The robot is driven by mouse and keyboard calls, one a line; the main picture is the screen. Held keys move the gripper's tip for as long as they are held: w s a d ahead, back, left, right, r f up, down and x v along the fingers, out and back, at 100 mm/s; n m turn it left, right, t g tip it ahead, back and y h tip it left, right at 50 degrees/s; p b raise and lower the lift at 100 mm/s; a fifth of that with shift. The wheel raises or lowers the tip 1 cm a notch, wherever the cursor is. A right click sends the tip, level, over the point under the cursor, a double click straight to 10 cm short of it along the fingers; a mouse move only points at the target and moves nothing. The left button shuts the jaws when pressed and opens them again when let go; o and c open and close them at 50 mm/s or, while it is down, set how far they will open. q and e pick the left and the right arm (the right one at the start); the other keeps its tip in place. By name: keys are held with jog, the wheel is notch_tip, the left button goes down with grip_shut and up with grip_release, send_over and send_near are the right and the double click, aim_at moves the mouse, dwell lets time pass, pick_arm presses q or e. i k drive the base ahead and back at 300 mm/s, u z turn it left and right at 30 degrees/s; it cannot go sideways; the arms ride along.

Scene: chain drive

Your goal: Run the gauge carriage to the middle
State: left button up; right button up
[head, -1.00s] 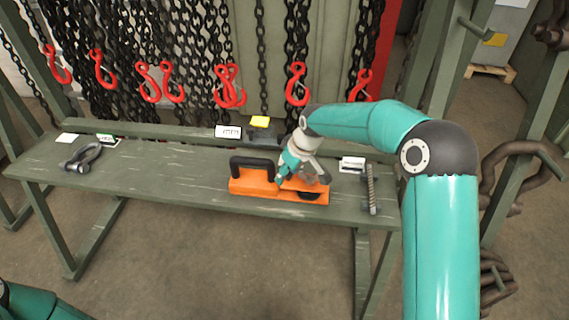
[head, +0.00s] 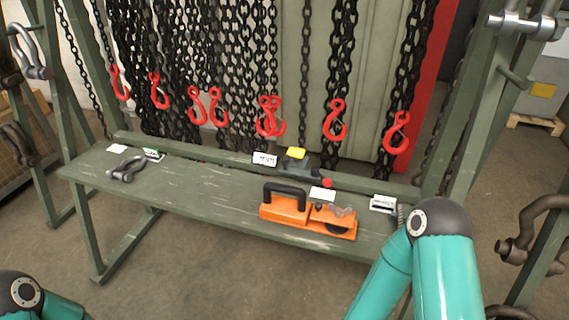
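An orange tool body (head: 285,212) with a black handle (head: 279,190) at its left end lies on the bench. I take it to be the chain gauge. Its right half carries small grey parts (head: 342,211) and a dark round part (head: 337,229) near the front. Which part is the gauge carriage, and where it sits along the body, is too small to tell. Neither gripper touches the tool. My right arm shows only as a bent elbow at the lower right, its gripper out of frame. My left arm shows only at the lower left corner, its gripper out of frame.
The bench (head: 200,201) is clear left of the tool. A shackle (head: 128,169) lies at its left end. A dark grey device (head: 296,167) with a yellow top stands behind the tool. White cards stand along the back. Chains with red hooks (head: 335,119) hang behind.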

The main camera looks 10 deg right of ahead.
aim_at(289, 166)
jog(key=k, duration=1.1)
jog(key=u, duration=0.5)
jog(key=i, duration=1.7)
jog(key=z, duration=0.3)
